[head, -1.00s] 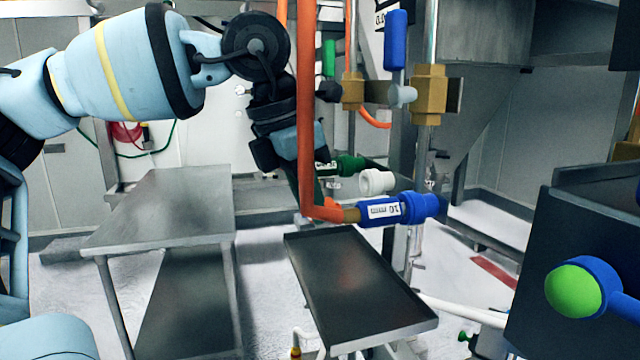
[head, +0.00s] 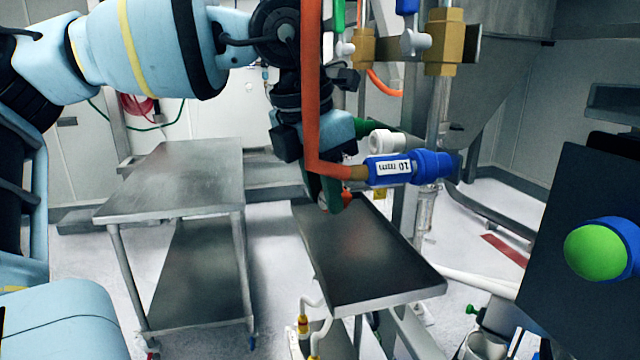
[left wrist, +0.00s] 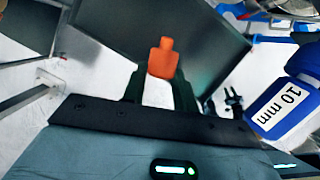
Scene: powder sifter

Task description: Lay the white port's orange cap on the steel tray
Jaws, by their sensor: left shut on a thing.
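The orange cap (left wrist: 162,60) is between the two fingers of my left gripper (left wrist: 160,85) in the left wrist view. In the head view only a bit of the cap (head: 347,198) shows beside the fingertips of my left gripper (head: 336,200). The gripper points down above the far left part of the dark steel tray (head: 375,260), and I cannot tell the exact gap. The tray also fills the upper middle of the left wrist view (left wrist: 110,40). The white port (head: 386,141) is uncapped, right of the gripper. My right gripper is out of view.
An orange pipe (head: 312,90) with a blue 10 mm fitting (head: 390,170) stands in front of my left gripper and partly hides it. A steel table (head: 175,185) stands to the left. A dark panel with a green knob (head: 595,252) is at the right.

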